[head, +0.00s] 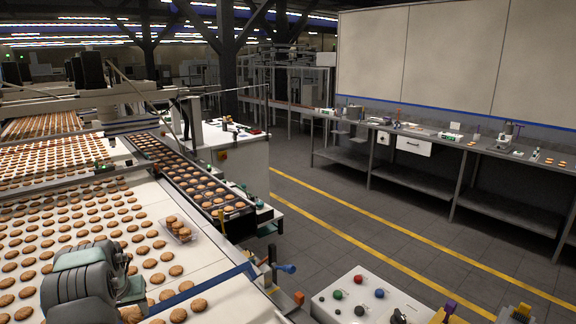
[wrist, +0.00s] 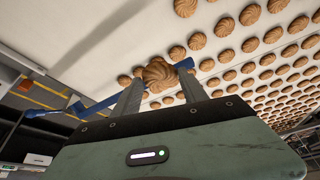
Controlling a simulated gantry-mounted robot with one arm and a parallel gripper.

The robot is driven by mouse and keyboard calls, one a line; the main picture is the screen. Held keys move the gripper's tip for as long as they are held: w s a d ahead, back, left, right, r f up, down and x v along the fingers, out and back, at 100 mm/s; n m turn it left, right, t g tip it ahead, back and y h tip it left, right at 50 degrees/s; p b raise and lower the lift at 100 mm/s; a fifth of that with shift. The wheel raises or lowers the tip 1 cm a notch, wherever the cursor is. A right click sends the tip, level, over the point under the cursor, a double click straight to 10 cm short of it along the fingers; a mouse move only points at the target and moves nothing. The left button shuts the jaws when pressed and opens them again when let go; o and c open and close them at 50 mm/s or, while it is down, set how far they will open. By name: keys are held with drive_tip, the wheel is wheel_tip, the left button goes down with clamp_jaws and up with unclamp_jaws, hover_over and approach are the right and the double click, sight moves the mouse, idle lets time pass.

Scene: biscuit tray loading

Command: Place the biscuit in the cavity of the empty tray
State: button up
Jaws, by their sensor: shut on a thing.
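In the wrist view, my gripper (wrist: 159,80) is shut on a round brown ridged biscuit (wrist: 160,70), which sits between the two grey fingertips. In the head view, my grey-green wrist (head: 95,272) is at the lower left, above the white belt; its fingertips are not clearly visible. A small clear tray (head: 186,238) with several biscuits in it stands on the belt, up and to the right of my wrist. I cannot see an empty tray clearly. The tray is not identifiable in the wrist view.
The white belt (head: 97,213) carries many loose biscuits in rows. A dark lane (head: 228,214) holding rows of biscuits runs along its right side. A blue bar (head: 205,287) crosses the belt near my wrist. A control box (head: 330,298) with coloured buttons stands at the lower right.

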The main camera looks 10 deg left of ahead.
drive_tip(key=w+d+f+m+h, duration=0.1)
drive_tip(key=w+d+f+m, duration=0.2)
drive_tip(key=d, duration=1.1)
drive_tip(key=w+d+f+m+h, duration=0.1)
drive_tip(key=w+d+f, duration=0.3)
drive_tip(key=d, duration=1)
drive_tip(key=shift+m, duration=0.7)
drive_tip(key=s+d+f, duration=0.2)
drive_tip(key=s+d, duration=0.2)
drive_tip(key=d, duration=0.1)
drive_tip(key=s+d+f, duration=0.3)
drive_tip(key=s+d, duration=0.2)
drive_tip(key=s+d+f, duration=0.3)
drive_tip(key=s+d, duration=0.1)
drive_tip(key=d, duration=0.2)
drive_tip(key=shift+s+f, duration=0.15)
drive_tip(key=shift+s, duration=0.1)
drive_tip(key=w+p+v, duration=0.2)
drive_tip(key=p+v, duration=1)
drive_tip(key=v, duration=0.1)
drive_tip(key=w+r+p+v, duration=0.1)
drive_tip(key=w+p+v, duration=0.1)
drive_tip(key=p+v, duration=1)
wheel_tip(320, 180, up, 2)
drive_tip(key=shift+r+p, duration=0.2)
drive_tip(key=shift+p, duration=0.15)
